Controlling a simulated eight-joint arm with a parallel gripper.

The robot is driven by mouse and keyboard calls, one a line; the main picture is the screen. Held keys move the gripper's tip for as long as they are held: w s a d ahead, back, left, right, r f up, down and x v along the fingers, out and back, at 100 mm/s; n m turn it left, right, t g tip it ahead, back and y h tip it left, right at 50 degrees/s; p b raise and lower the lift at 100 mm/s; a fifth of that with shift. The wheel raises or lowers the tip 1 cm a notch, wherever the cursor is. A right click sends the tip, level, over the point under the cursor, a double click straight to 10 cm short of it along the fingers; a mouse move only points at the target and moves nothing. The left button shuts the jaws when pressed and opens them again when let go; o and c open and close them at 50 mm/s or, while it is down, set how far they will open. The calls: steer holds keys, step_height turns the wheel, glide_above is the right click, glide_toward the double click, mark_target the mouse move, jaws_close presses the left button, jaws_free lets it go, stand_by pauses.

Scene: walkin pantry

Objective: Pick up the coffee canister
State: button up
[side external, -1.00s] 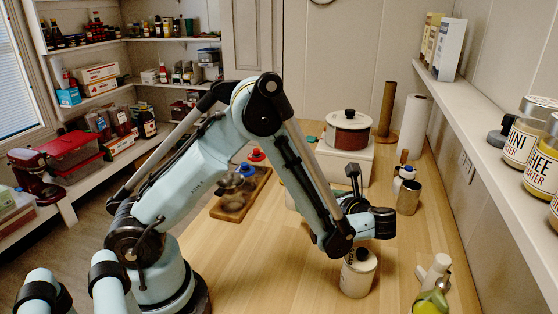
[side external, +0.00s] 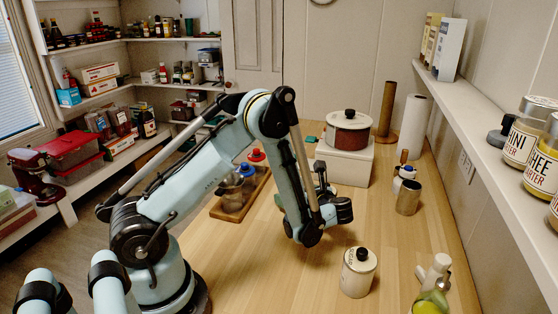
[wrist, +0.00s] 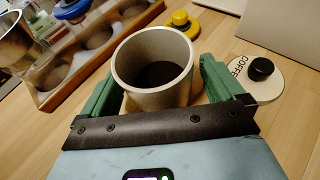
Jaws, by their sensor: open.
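An open, cream, cylindrical canister (wrist: 153,68) with a dark inside stands on the wooden counter in the wrist view. A round cream lid lettered "COFFEE" (wrist: 257,80), with a black knob, lies to its right. My gripper (wrist: 158,72) is open, its green fingers on either side of the canister. I cannot tell whether either finger touches it. In the side view my arm hides the canister and the fingers.
A wooden rack (wrist: 100,55) with holes and jars lies beyond the canister. A yellow-knobbed object (wrist: 181,22) sits beside it.

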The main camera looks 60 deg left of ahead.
steer(key=shift+a, duration=0.1)
steer(key=shift+c, duration=0.3)
steer(key=c, duration=1.2)
steer(key=shift+r, duration=0.15)
steer(key=shift+r, duration=0.5)
steer(key=r, duration=0.1)
steer(key=d+r, duration=0.1)
steer(key=r, duration=0.1)
steer(key=shift+r, duration=0.15)
steer(key=s+a+r+v, duration=0.1)
steer(key=r+v, duration=0.1)
steer(key=v, duration=1)
steer(key=s+a, duration=0.6)
steer(key=s, duration=0.1)
steer(key=s+a, duration=0.7)
steer(key=shift+a+f, duration=0.1)
steer(key=shift+f, duration=0.15)
steer(key=shift+s+a, duration=0.15)
steer(key=shift+s, duration=0.3)
